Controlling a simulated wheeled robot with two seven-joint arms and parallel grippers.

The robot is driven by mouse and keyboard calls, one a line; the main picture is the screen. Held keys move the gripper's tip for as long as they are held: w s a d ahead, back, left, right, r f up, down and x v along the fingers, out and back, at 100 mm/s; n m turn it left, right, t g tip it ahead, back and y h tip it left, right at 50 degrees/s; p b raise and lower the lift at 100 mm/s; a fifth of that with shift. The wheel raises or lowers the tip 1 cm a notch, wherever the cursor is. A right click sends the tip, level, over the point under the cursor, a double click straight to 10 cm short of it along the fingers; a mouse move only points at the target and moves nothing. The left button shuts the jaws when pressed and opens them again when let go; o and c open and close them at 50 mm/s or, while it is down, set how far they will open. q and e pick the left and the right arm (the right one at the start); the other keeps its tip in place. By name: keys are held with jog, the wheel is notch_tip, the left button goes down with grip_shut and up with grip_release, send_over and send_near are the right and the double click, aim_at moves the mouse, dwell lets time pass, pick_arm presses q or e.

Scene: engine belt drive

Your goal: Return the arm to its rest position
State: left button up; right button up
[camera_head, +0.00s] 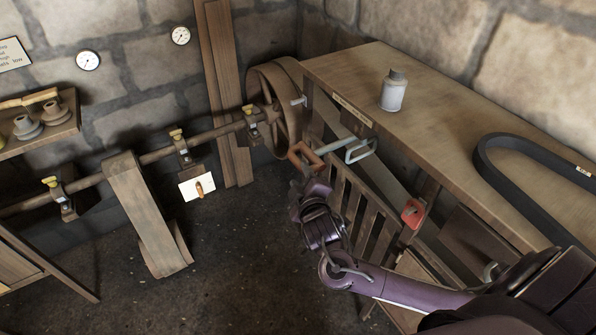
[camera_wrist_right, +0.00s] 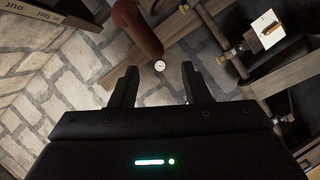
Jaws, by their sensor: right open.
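My right arm comes in from the lower right of the head view, with its purple wrist bent up. The right gripper (camera_head: 302,186) is beside the bench's front, just below a lever's red-brown handle (camera_head: 305,157). In the right wrist view, the gripper's two black fingers (camera_wrist_right: 160,84) are apart with nothing between them. A red-brown rounded bar (camera_wrist_right: 138,30), which looks like that handle, shows beyond the fingertips, not gripped. Whether the gripper touches the handle cannot be told. My left gripper is not in view.
A wooden bench (camera_head: 345,65) on the right carries a grey bottle (camera_head: 394,92) and a black belt (camera_head: 500,150). A red tag or handle (camera_head: 413,213) is on its front. A shaft with a large wheel (camera_head: 275,105) and a hanging belt (camera_head: 143,215) runs along the wall. The floor (camera_head: 235,270) is clear.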

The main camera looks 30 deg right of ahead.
jog(key=shift+s+a, duration=0.1)
jog(key=shift+s, duration=0.25)
